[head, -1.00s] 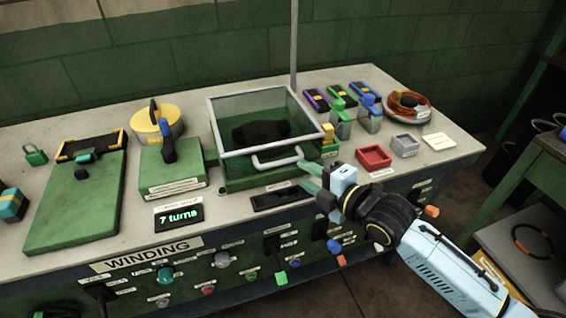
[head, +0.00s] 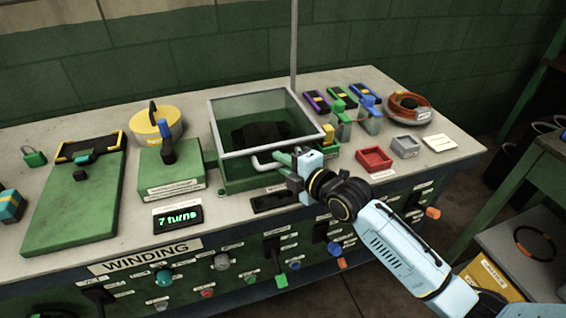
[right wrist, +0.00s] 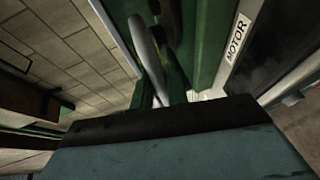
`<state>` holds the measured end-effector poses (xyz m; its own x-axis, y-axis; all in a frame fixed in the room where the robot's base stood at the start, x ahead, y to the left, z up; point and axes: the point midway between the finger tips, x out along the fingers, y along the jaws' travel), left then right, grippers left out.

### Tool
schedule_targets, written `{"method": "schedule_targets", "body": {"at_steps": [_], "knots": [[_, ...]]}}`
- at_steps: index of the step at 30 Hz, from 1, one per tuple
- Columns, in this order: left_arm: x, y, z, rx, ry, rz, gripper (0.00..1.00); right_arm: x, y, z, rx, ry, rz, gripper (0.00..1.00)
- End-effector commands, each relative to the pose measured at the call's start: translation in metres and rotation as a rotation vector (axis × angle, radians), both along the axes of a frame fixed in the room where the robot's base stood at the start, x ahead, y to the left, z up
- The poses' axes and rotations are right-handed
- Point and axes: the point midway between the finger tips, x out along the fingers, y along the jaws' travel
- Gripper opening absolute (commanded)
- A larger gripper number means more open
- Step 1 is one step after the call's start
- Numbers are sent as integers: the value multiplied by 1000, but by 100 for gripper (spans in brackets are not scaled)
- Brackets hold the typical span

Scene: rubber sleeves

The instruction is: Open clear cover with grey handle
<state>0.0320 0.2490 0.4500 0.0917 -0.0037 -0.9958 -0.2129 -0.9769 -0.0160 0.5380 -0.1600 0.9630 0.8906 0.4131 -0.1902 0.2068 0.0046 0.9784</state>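The clear cover (head: 222,122) has a pale grey frame and sits closed over a green box (head: 236,178) with a dark object inside. Its grey bar handle (head: 262,165) sticks out at the front. My right gripper (head: 284,158) is at the right part of this handle, and its fingers overlap the bar. In the right wrist view the grey handle (right wrist: 147,55) runs close ahead of the gripper body. The fingertips are mostly hidden there, so I cannot tell whether they are closed on the bar. My left gripper is out of view.
A red tray (head: 373,160) and a grey tray (head: 405,146) lie right of the box. A green block with a blue lever (head: 168,148) stands on its left. A thin grey pole (head: 294,45) rises behind. A "7 turns" display (head: 178,218) lies in front.

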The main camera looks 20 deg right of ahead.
Motion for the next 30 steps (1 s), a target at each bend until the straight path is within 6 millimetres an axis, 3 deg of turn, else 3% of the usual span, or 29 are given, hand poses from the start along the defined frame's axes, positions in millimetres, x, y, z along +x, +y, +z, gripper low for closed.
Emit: {"method": "schedule_targets", "body": {"at_steps": [3,17,23,30], "knots": [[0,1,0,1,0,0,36,0,0,0,0,0,0,0],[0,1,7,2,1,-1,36,1,0,6,0,11,0,0],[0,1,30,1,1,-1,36,3,2,25,-3,54,4,0],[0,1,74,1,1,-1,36,13,8,62,-9,153,16,0]]}}
